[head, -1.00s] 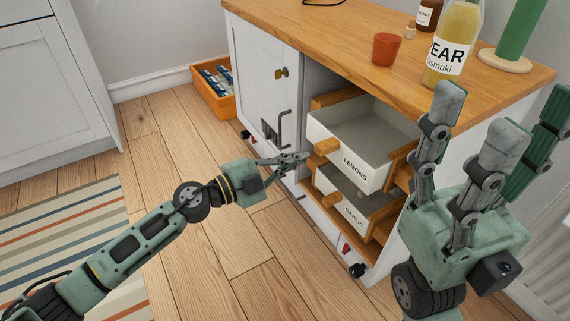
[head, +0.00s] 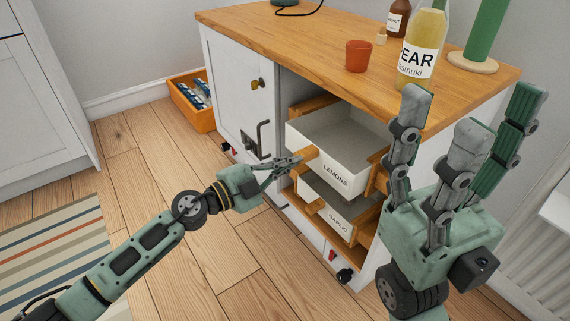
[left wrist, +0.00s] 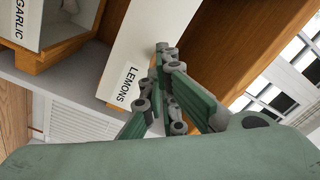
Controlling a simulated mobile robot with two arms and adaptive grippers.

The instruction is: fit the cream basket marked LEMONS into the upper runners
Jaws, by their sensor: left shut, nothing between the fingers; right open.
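The cream basket marked LEMONS (head: 336,176) is in the upper part of the cabinet's open bay, between wooden runners (head: 378,173), and its front stands out of the bay. Whether it is seated in them I cannot tell. My left gripper (head: 299,160) is shut and empty at the basket's left front, beside a wooden runner end (head: 306,153). Contact is unclear. In the left wrist view its fingers (left wrist: 166,62) overlap the basket's front (left wrist: 148,35) beside the label. My right gripper (head: 455,125) is open and empty, raised at the right, hiding part of the cabinet.
A cream basket marked GARLIC (head: 338,223) sits below. A red cup (head: 359,56), a bottle (head: 421,45) and a green post (head: 488,30) stand on the wooden top (head: 300,45). An orange crate (head: 190,105) is on the floor at the cabinet's left. The floor in front is clear.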

